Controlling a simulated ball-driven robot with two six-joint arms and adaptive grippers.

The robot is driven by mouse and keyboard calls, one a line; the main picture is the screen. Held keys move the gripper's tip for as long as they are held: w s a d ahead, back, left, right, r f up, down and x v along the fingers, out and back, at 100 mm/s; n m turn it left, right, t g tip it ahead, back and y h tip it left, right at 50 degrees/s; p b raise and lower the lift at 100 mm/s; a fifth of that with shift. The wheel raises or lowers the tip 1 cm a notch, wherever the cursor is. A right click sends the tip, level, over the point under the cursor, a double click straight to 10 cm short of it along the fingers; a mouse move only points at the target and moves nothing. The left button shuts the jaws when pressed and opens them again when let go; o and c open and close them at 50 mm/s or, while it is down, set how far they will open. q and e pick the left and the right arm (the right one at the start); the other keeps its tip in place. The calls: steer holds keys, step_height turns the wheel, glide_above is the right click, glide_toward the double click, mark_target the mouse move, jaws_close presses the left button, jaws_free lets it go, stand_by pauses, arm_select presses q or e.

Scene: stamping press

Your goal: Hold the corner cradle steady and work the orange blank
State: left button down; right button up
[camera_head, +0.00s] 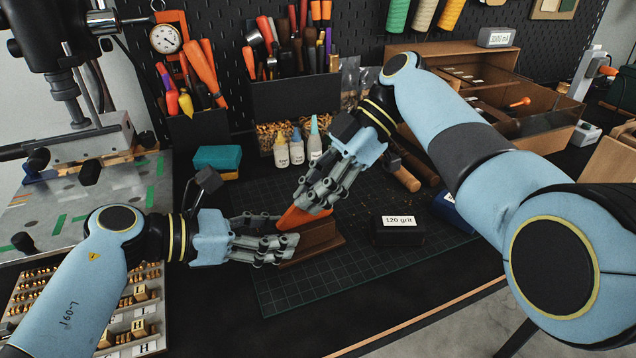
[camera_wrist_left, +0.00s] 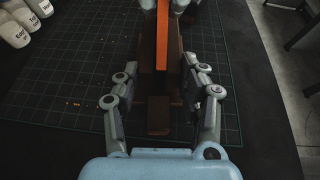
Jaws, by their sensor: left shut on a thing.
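The brown corner cradle (camera_head: 320,236) sits on the green cutting mat. My left gripper (camera_head: 282,233) is shut on it from the left, with fingers on both sides. In the left wrist view the cradle (camera_wrist_left: 158,116) lies between the two sets of fingers. The orange blank (camera_head: 296,218) stands as a thin upright strip at the cradle; it also shows in the left wrist view (camera_wrist_left: 162,48). My right gripper (camera_head: 313,203) comes down from above with its fingers closed on either side of the blank's upper part. The blank's lower edge is partly hidden by my left fingers.
A dark box labelled 120 grit (camera_head: 398,232) stands right of the cradle. Small bottles (camera_head: 297,150) and a teal sponge (camera_head: 217,157) stand behind. A tray of metal stamps (camera_head: 130,318) lies front left. The cutting mat (camera_head: 290,290) is clear in front.

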arm_select(q)
steer(key=shift+s+f, duration=0.1)
steer(key=shift+f, duration=0.15)
arm_select(e)
jaws_close()
steer(key=shift+r, duration=0.15)
steer(key=shift+r, duration=0.45)
arm_select(q)
steer(key=shift+s, duration=0.1)
arm_select(e)
steer(key=o, duration=0.6)
jaws_free()
arm_select(q)
steer(key=shift+f, duration=0.1)
